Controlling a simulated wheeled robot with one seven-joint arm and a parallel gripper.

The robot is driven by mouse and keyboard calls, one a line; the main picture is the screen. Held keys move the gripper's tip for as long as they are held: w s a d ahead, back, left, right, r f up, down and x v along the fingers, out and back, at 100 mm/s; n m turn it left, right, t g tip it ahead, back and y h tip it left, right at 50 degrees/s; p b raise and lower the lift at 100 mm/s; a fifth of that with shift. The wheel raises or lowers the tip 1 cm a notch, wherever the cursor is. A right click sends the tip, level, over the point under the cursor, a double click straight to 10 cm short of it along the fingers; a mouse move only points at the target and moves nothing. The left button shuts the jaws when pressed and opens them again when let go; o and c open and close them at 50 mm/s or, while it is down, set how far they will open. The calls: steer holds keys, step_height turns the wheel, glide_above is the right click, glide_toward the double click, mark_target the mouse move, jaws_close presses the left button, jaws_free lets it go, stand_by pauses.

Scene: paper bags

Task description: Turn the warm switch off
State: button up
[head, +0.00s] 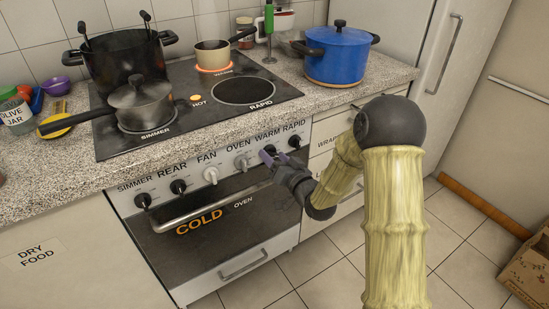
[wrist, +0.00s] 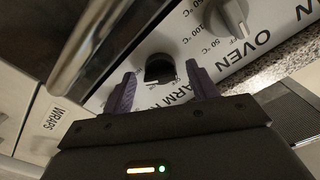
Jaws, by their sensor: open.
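The warm switch (wrist: 158,70) is a black round knob on the white stove panel, beside the partly hidden WARM label (wrist: 182,93) in the wrist view. My gripper (wrist: 160,77) is open, with one purple finger on each side of this knob. I cannot tell whether the fingers touch it. In the head view my gripper (head: 269,157) is at the panel below the WARM label (head: 267,136) and hides most of the knob. At the rear of the cooktop, a ring glows orange-red under a small cream pan (head: 212,54).
The white oven knob (head: 240,164) is just left of my gripper, and the black rapid knob (head: 294,141) just right. The oven door handle (head: 205,208) runs below. A black pot (head: 125,62), a dark saucepan (head: 142,101) and a blue pot (head: 337,55) stand above.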

steer(key=shift+w+a, duration=0.15)
steer(key=shift+w, duration=0.1)
steer(key=c, duration=1)
